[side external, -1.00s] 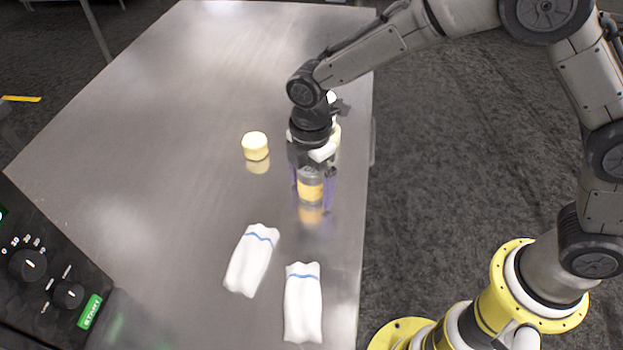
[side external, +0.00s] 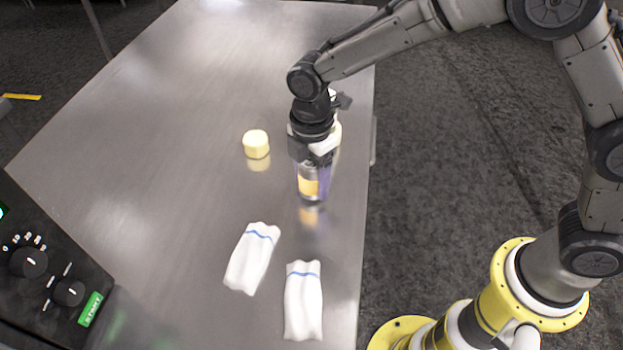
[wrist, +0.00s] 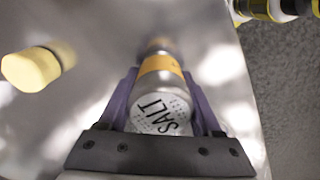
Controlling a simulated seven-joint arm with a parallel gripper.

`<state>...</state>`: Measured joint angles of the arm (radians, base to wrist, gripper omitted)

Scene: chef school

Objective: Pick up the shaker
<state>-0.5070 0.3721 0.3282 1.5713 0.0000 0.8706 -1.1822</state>
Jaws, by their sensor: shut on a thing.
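The shaker (side external: 308,187) is a silver cylinder with a yellow-orange band. The shaker looks upright. Its reflection shows just below it on the metal table; I cannot tell for sure whether its base is clear of the surface.
A pale yellow round object (side external: 256,144) stands left of the shaker and also shows in the wrist view (wrist: 32,70). Two white cloths with blue stripes (side external: 253,258) (side external: 303,300) lie nearer the front. A black control panel (side external: 45,265) is at lower left. The left and far metal table (side external: 180,100) is clear.

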